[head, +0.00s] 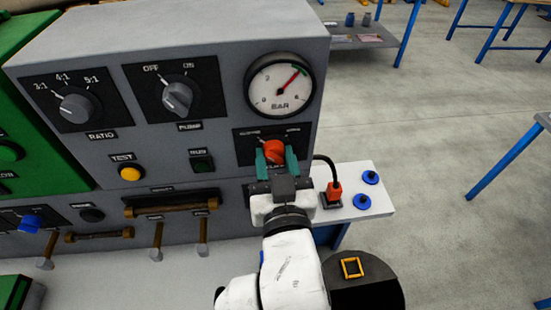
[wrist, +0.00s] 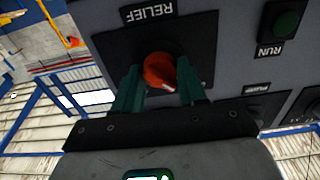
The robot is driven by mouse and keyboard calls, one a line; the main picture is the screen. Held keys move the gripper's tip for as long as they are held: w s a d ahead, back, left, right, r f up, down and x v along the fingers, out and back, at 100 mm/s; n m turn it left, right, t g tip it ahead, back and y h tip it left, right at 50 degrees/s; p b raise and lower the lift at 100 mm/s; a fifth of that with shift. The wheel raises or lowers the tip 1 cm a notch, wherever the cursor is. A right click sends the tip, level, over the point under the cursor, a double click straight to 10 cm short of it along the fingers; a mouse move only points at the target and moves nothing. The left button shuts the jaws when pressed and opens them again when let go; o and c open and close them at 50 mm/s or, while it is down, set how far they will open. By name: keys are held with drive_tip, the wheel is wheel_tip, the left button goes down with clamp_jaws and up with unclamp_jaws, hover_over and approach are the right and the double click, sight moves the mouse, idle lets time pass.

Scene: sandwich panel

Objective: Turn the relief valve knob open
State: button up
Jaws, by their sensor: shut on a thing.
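The relief valve knob (head: 272,151) is a red-orange round knob on a black plate, low on the right of the grey panel in the head view. In the wrist view the knob (wrist: 159,70) sits below an upside-down RELIEF label (wrist: 153,13), and its pale pointer mark points down and right. My gripper (head: 277,160) has two teal fingers, one on each side of the knob. It also shows in the wrist view (wrist: 160,85), shut on the knob. The finger tips partly cover the knob's sides and its plate lettering.
A BAR gauge (head: 280,86) with a red needle is above the knob. The pump knob (head: 177,98) and ratio knob (head: 77,107) are to the left. A red plug (head: 333,191) with a black cable and blue caps (head: 362,201) are at right.

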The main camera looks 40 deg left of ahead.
drive_tip(key=shift+f+m+b, duration=0.1)
drive_tip(key=shift+m+b, duration=0.25)
drive_tip(key=shift+m, duration=0.05)
drive_tip(key=shift+c, duration=0.3)
drive_tip(key=m+b, duration=0.2)
drive_tip(key=m, duration=0.1)
drive_tip(key=m+b, duration=0.2)
drive_tip(key=m, duration=0.3)
drive_tip(key=shift+m+b, duration=0.3)
drive_tip(key=m+b, duration=0.1)
drive_tip(key=m, duration=0.3)
drive_tip(key=m+b, duration=0.1)
drive_tip(key=m, duration=0.3)
drive_tip(key=shift+b, duration=0.35)
drive_tip(key=shift+m, duration=0.5)
drive_tip(key=o, duration=1)
drive_tip(key=shift+o, duration=0.2)
